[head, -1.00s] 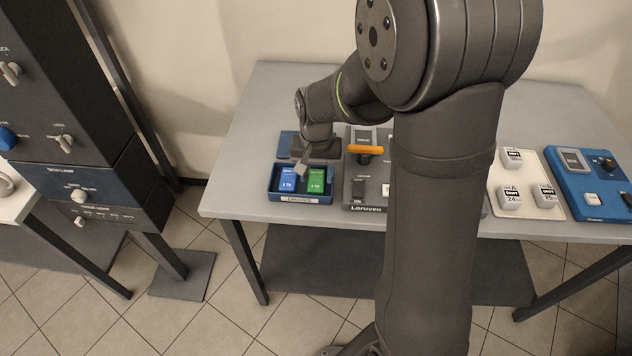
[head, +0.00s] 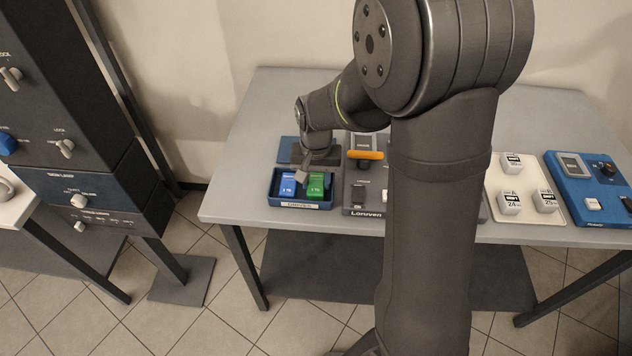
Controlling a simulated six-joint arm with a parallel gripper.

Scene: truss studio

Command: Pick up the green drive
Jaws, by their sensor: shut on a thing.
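The green drive (head: 316,188) stands in a blue tray (head: 300,206) at the left of the table, beside the blue drive (head: 289,186). My gripper (head: 314,173) reaches down over the tray from behind. One finger shows at the gap between the two drives, against the left side of the green drive; the other finger is hard to make out. The gripper is shut on the green drive, whose lower part is inside the tray. I cannot tell whether it is lifted off the tray floor.
Right of the tray is a dark grey console (head: 360,200) with an orange handle (head: 364,155). My arm hides the table's middle. Further right are a white board (head: 525,203) with several white blocks and a blue panel (head: 588,195). A dark rack (head: 75,150) stands at the left.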

